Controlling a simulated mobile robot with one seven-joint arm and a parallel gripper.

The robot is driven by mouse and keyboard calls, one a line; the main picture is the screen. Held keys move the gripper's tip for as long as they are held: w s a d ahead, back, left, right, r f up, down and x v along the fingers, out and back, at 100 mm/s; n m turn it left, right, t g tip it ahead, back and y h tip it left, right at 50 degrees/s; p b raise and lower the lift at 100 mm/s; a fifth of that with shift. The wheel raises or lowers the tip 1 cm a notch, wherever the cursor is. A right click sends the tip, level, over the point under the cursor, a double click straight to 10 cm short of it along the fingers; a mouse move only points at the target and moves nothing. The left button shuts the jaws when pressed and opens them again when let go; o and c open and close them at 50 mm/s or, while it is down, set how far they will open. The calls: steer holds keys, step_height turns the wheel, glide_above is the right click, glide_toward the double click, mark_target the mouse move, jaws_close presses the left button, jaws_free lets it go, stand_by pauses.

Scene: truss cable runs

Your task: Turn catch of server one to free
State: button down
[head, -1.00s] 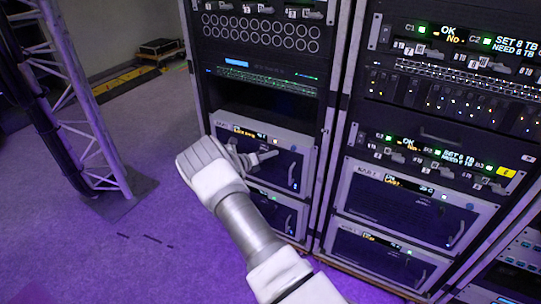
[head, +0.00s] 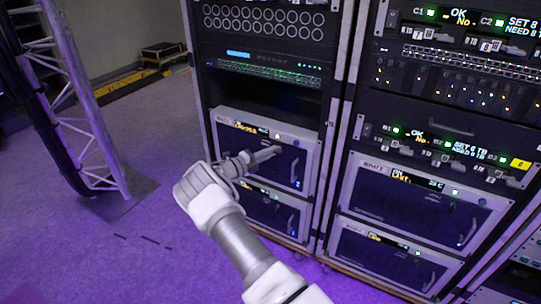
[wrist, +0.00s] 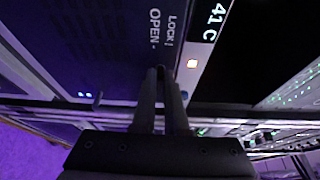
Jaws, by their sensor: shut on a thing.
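Server one, which I take to be the upper dark-faced unit (head: 290,172) low in the left rack, has a pale frame and a lit amber display. My gripper (head: 278,150) reaches to its face near the top right. In the wrist view my gripper (wrist: 160,72) has its two fingers close together at the panel, just below the printed words LOCK and OPEN (wrist: 162,28). They are shut on the catch, which is mostly hidden between them, so I cannot tell its angle. A whitish light (wrist: 192,64) glows beside the fingertips.
A similar server (head: 262,212) sits directly below, and more servers (head: 425,205) fill the right rack. A vertical handle (head: 294,170) stands out right of my fingers. A truss tower (head: 95,120) stands at the left.

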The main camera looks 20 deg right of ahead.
steer(key=shift+n, duration=0.4)
steer(key=c, duration=0.9)
jaws_free()
steer(key=shift+c, duration=0.2)
steer(key=shift+a, duration=0.1)
steer(key=p+v, duration=0.3)
steer(key=v, duration=1.4)
steer(key=shift+f, duration=0.25)
steer(key=shift+s, duration=0.1)
